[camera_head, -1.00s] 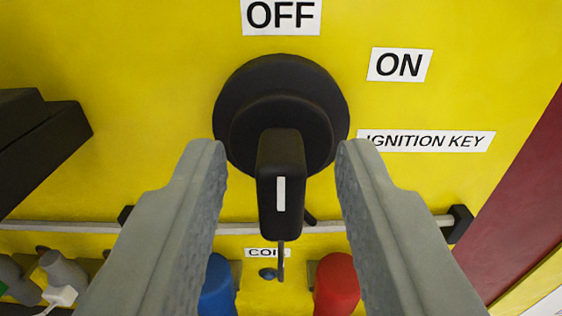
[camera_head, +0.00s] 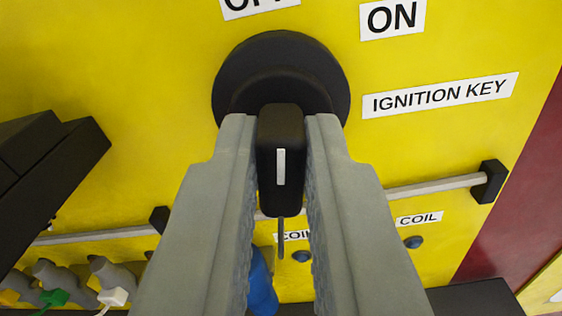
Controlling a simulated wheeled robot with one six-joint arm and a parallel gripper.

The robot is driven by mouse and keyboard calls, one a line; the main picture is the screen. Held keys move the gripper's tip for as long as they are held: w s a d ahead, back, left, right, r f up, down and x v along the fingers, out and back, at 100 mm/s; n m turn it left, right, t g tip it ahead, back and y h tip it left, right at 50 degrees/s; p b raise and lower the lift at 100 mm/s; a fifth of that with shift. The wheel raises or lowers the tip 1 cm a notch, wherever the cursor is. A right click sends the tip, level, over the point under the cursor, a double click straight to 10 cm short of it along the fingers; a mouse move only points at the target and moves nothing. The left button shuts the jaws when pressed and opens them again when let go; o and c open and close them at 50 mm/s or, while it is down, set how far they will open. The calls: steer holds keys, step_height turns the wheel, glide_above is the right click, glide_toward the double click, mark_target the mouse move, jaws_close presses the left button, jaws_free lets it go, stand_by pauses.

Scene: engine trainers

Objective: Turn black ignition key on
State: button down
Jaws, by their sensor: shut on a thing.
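The black ignition key (camera_head: 280,185) with a white stripe sticks out toward me from its round black switch base (camera_head: 235,85) on the yellow panel. My gripper (camera_head: 281,130) is shut on the key, one grey finger against each side. The OFF label (camera_head: 258,4) is cut off at the top edge, up and left of the switch. The ON label (camera_head: 392,18) is up and right. The key's stripe runs upright in the picture, while the labels tilt. The key's sides are partly hidden by the fingers.
The IGNITION KEY label (camera_head: 440,95) is right of the switch. A grey bar (camera_head: 435,187) crosses the panel below. A black block (camera_head: 45,165) juts out at left. A blue plug (camera_head: 262,285) and grey connectors (camera_head: 60,275) sit low. A dark red surface (camera_head: 515,215) is at right.

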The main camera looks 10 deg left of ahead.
steer(key=m, duration=0.5)
steer(key=shift+m, duration=0.3)
steer(key=shift+d+f+m, duration=0.1)
steer(key=shift+m, duration=2)
steer(key=c, duration=1.4)
jaws_free()
steer(key=shift+c, duration=0.2)
steer(key=shift+s, duration=0.15)
steer(key=s, duration=1.7)
